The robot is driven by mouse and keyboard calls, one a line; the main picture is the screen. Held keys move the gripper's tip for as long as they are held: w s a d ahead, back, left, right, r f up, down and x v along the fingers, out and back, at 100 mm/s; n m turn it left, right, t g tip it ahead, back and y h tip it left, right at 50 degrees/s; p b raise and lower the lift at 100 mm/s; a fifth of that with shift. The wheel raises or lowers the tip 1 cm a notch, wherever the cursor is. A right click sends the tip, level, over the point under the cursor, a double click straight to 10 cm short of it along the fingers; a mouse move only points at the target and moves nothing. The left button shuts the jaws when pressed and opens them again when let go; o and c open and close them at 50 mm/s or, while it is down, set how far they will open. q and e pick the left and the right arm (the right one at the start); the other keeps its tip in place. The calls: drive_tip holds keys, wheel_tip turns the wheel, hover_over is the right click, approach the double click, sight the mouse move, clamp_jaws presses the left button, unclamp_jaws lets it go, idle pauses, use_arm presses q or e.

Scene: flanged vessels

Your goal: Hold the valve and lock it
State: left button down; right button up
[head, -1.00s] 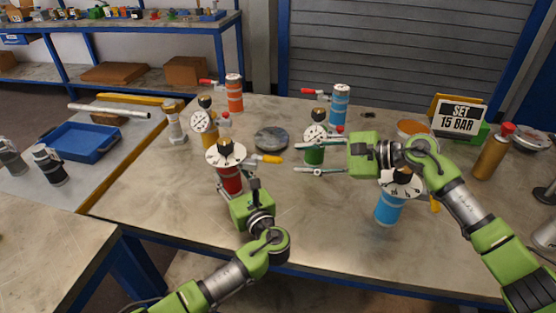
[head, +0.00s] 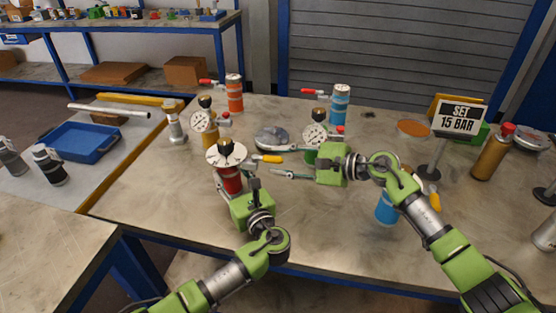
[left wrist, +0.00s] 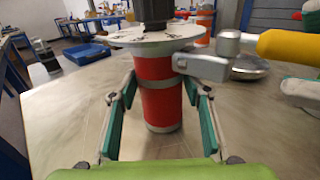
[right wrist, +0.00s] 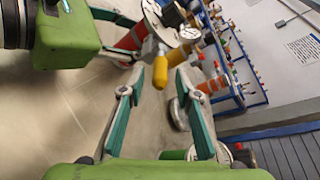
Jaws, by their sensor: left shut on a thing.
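The red valve (head: 230,180) stands upright on the table, with a round white dial plate (head: 226,154), a black top and a yellow lever handle (head: 270,159) pointing right. My left gripper (head: 234,188) is shut on its red body from the front; the left wrist view shows the red body (left wrist: 157,95) between the two fingers. My right gripper (head: 283,162) is open to the right of the valve, its fingers pointing at the handle. In the right wrist view the yellow handle (right wrist: 161,73) lies between the spread fingertips; no contact shows.
A green vessel with a gauge (head: 315,134) stands close behind my right gripper. A blue vessel (head: 386,208) is partly hidden by my right arm. A gauge vessel (head: 203,122) stands behind the red valve. A sign (head: 459,117) reads SET 15 BAR. The table's front middle is clear.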

drive_tip(key=shift+w+a+f, duration=0.15)
drive_tip(key=shift+w+a, duration=0.1)
drive_tip(key=shift+a, duration=0.3)
clamp_jaws()
